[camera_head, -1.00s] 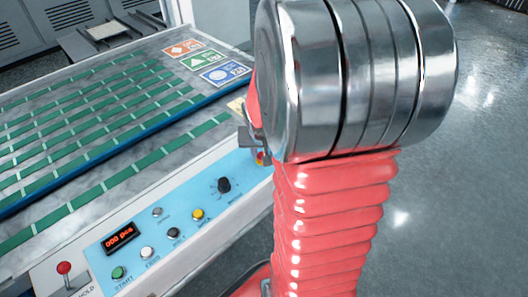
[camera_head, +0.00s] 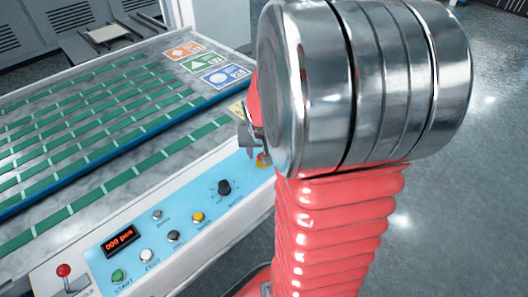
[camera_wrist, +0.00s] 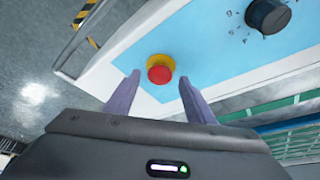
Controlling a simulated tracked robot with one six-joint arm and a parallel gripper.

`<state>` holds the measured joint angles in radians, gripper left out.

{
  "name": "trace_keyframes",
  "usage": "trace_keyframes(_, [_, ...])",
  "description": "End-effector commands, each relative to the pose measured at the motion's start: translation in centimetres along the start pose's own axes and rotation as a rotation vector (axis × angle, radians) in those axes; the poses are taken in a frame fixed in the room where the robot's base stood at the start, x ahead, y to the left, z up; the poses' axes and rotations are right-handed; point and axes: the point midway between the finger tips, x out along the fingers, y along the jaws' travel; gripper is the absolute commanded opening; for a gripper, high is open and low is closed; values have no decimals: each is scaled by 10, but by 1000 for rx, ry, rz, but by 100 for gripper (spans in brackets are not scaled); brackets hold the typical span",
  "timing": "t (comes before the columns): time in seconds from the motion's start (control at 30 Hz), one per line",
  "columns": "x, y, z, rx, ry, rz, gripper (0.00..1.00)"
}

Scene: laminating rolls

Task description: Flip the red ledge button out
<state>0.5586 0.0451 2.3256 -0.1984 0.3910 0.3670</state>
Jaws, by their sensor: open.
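The red button (camera_wrist: 159,75) sits in a round yellow collar (camera_wrist: 159,61) on the light blue panel in the wrist view. My gripper (camera_wrist: 159,84) is open and empty, with one finger on each side of the button. I cannot tell whether a finger touches it. In the head view, a bit of the yellow and red button (camera_head: 262,160) shows at the panel's right end, partly hidden by my arm. My gripper (camera_head: 247,140) shows there only in part, just above the button.
A black knob (camera_head: 224,187), a yellow button (camera_head: 197,217), a green button (camera_head: 118,275) and a display (camera_head: 120,240) share the panel. A red-tipped lever (camera_head: 64,270) stands at lower left. The bed with green strips (camera_head: 110,148) lies behind. Open floor is at right.

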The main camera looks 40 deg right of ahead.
Motion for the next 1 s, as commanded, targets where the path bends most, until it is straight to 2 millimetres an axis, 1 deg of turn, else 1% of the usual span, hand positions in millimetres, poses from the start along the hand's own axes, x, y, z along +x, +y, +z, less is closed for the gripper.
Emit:
trace_keyframes(0.17, [-1, 0, 0, 0, 0, 0, 50])
trace_keyframes(0.37, [-13, 0, 0, 0, 2, 0, 50])
trace_keyframes(0.67, [-48, 0, -1, 0, 3, 0, 50])
trace_keyframes(1.0, [-93, 0, -1, 1, 4, -1, 50])
